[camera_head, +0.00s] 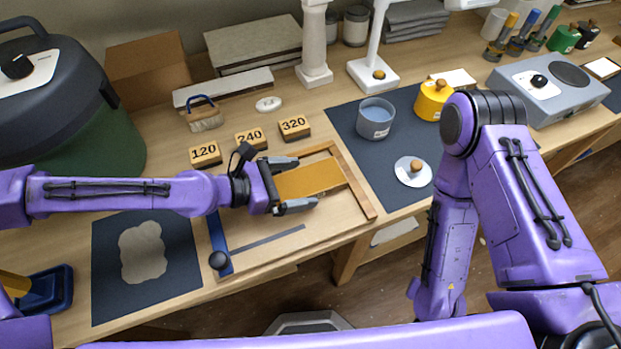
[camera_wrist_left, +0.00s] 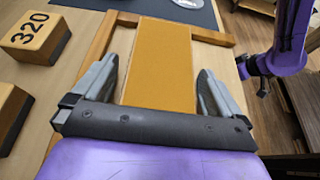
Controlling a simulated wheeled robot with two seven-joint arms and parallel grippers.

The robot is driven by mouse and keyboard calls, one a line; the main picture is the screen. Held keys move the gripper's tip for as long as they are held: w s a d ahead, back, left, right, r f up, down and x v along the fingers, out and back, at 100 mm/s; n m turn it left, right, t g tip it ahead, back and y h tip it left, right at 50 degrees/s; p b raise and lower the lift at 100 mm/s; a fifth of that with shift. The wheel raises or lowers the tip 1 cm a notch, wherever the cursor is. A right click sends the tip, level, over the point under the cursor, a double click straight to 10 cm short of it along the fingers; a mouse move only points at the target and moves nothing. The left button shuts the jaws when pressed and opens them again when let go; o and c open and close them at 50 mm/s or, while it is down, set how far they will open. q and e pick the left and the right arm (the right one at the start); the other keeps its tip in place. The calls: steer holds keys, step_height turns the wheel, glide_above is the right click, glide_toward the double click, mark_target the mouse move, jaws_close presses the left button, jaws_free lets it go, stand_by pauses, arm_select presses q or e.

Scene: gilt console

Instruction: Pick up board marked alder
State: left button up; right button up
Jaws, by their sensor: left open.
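A flat orange-brown board (camera_head: 311,179) lies inside a light wooden frame (camera_head: 356,180) on the bench. No word is legible on the board, so I cannot tell whether it is the one marked alder. My left gripper (camera_head: 302,184) is open, with one finger along each long side of the board. The left wrist view shows the board (camera_wrist_left: 160,65) running between the two separated fingers, with gaps at both sides. Whether the gripper's palm touches the board is unclear. My right arm is at the right, but its gripper is not in view.
Wooden blocks marked 120 (camera_head: 205,154), 240 (camera_head: 251,140) and 320 (camera_head: 294,127) stand behind the left gripper. A green bin (camera_head: 75,130) stands at left.

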mark_target(294, 184)
arm_select(q)
steer(key=shift+a, duration=0.1)
steer(key=shift+c, duration=1.2)
steer(key=shift+r, duration=0.1)
steer(key=c, duration=0.7)
steer(key=shift+r, duration=0.1)
steer(key=shift+r, duration=0.25)
step_height(294, 184, up, 2)
steer(key=shift+r, duration=0.25)
steer(key=s+d+r+p, duration=0.1)
steer(key=s+r+p, duration=0.2)
steer(key=s+p, duration=0.1)
steer(key=s+d+r+p, duration=0.2)
steer(key=s+r+p, duration=0.1)
steer(key=s+p, duration=0.2)
steer(key=s+d+r+p, duration=0.1)
steer(key=s+r+p, duration=0.2)
steer(key=p, duration=0.4)
steer(key=shift+s+d+r+p, duration=0.3)
steer(key=shift+s+d+p, duration=0.05)
steer(key=shift+s, duration=0.3)
